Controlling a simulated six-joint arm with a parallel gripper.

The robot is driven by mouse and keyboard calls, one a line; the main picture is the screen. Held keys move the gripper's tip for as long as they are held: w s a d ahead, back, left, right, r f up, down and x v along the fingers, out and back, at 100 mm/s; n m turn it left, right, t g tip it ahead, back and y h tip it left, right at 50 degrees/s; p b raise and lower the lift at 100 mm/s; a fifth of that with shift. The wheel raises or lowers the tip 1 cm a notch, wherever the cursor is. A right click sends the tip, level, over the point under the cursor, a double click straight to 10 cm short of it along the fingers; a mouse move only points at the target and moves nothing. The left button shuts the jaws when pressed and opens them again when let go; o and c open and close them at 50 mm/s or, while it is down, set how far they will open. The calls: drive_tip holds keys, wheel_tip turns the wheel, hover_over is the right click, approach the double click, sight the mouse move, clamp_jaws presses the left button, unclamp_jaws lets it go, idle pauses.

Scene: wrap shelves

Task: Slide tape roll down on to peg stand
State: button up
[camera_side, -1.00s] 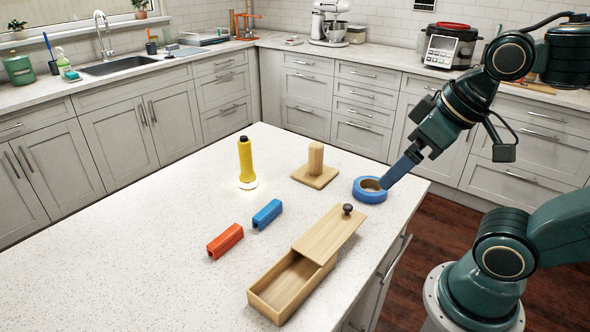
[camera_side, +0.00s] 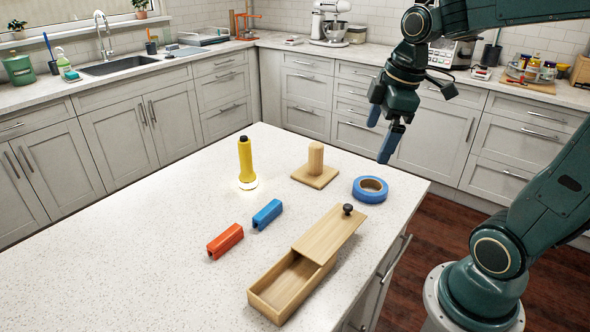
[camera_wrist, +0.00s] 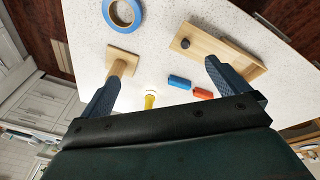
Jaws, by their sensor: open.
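The blue tape roll (camera_side: 370,188) lies flat on the countertop near its right edge; it also shows at the top of the wrist view (camera_wrist: 122,14). The wooden peg stand (camera_side: 316,166) stands upright to the left of the roll, its peg bare; in the wrist view the stand (camera_wrist: 120,62) is beside the left finger. My gripper (camera_side: 382,134) is open and empty, raised above the counter, behind and above the tape roll in the side view. Both blue fingers show in the wrist view, spread wide apart.
A wooden box (camera_side: 294,284) with a partly slid lid and dark knob lies at the counter's front. A red block (camera_side: 225,241), a blue block (camera_side: 267,214) and a lit yellow flashlight (camera_side: 246,162) stand left of it. The counter's left side is clear.

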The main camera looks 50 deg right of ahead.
drive_tip(key=w+d+f+n+g+y, duration=0.1)
drive_tip(key=w+d+f+n, duration=0.15)
drive_tip(key=d, duration=0.35)
drive_tip(key=w+d+f+n+g, duration=0.1)
drive_tip(key=d+f+n, duration=0.2)
drive_tip(key=d, duration=0.2)
hover_over(372, 181)
drive_tip(key=a, duration=0.2)
drive_tip(key=shift+n+y, duration=0.3)
drive_tip(key=shift+n, duration=0.15)
drive_tip(key=shift+s+d+f, duration=0.1)
drive_tip(key=shift+s+f, duration=0.05)
drive_tip(key=shift+f, duration=1.25)
drive_tip(key=shift+s+f, duration=0.15)
drive_tip(key=shift+f, duration=1.3)
drive_tip(key=shift+s+d+f, duration=0.1)
drive_tip(key=shift+s+f, duration=0.05)
drive_tip(key=shift+f, duration=1.25)
drive_tip(key=shift+a+f, duration=0.1)
drive_tip(key=shift+a+f, duration=0.2)
drive_tip(key=shift+f, duration=1.05)
drive_tip(key=shift+a+f, duration=0.15)
drive_tip(key=shift+f, duration=1.1)
drive_tip(key=c, duration=1.1)
drive_tip(key=shift+r, duration=0.15)
